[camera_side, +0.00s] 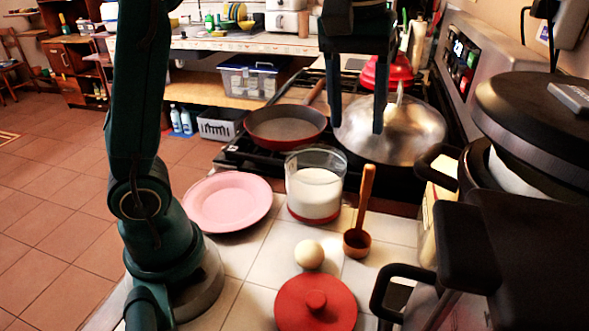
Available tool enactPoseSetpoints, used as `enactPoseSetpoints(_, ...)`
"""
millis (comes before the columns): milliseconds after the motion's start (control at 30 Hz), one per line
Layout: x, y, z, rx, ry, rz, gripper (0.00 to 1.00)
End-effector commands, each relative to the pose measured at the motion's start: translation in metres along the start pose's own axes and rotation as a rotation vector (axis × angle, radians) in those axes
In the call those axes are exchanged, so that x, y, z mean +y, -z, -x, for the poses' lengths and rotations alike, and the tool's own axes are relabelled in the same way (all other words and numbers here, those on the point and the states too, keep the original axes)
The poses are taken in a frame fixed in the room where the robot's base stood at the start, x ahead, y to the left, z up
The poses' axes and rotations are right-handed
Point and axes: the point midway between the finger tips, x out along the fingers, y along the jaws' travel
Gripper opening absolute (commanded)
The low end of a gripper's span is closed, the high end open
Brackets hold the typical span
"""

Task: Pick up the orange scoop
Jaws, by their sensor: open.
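The orange scoop (357,241) stands on the white tiled counter, its bowl down and its long handle pointing up, leaning slightly to the right. It is just right of a glass jar (314,185) with white contents. My gripper (356,112) hangs at the top of the view with its two dark fingers pointing down. The fingers are apart with nothing between them. In the picture the gripper is above the jar and scoop, in front of the stove pans. Its exact distance from the scoop is hard to tell.
A pink plate (228,202) lies left of the jar. An egg (309,254) and a red lid (315,305) are at the front. A red pan (285,126) and a lidded steel pan (420,130) sit on the stove. Black-handled pots (402,272) crowd the right.

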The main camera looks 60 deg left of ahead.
Motion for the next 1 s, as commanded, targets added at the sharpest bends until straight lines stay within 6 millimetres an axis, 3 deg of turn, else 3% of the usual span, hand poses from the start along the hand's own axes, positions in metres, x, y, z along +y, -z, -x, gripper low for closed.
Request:
enactPoseSetpoints(533, 0.023, 0.023, -0.031, -0.089, 0.083, 0.201, 0.57)
enactPoseSetpoints(1000, 0.021, 0.019, -0.068, -0.096, 0.09, 0.212, 0.57)
